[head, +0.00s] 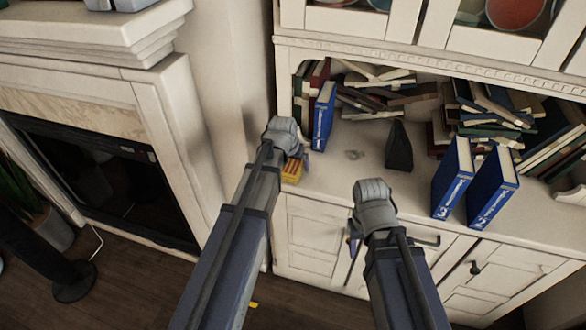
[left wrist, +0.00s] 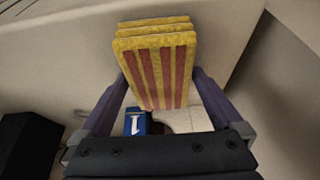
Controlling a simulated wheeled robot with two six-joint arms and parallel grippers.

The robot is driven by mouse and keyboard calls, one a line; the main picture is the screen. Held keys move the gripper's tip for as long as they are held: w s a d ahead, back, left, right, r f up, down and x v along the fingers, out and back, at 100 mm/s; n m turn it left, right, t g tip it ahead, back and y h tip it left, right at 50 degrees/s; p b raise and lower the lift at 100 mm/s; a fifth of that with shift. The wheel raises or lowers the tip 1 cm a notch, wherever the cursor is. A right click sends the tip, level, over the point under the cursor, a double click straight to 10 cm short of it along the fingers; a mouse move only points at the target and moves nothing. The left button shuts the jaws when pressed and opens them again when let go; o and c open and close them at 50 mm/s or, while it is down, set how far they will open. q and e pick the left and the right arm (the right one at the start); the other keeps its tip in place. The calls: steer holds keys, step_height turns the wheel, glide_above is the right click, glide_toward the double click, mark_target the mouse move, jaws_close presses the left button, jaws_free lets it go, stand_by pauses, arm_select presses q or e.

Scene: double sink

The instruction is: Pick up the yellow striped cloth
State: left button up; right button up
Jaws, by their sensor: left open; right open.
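The yellow striped cloth, a folded stack with red stripes, shows at the front left of the cabinet's shelf top in the head view (head: 292,172), partly hidden by my left gripper (head: 302,160). In the left wrist view the cloth (left wrist: 158,65) fills the upper middle. There my left gripper (left wrist: 163,85) is open, with one purple finger on each side of the cloth. I cannot tell whether the fingers touch it. My right gripper (head: 352,246) is open and empty in front of the cabinet, right of the cloth and apart from it.
A blue book numbered 1 (head: 323,116) stands behind the cloth. A dark wedge-shaped object (head: 399,147) and two blue books (head: 453,177) (head: 492,187) stand farther right. Jumbled books fill the shelf's back. A white fireplace (head: 160,110) is at left.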

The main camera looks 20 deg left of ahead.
arm_select(q)
steer(key=shift+f, duration=0.15)
steer(key=shift+c, duration=0.4)
steer(key=c, duration=1)
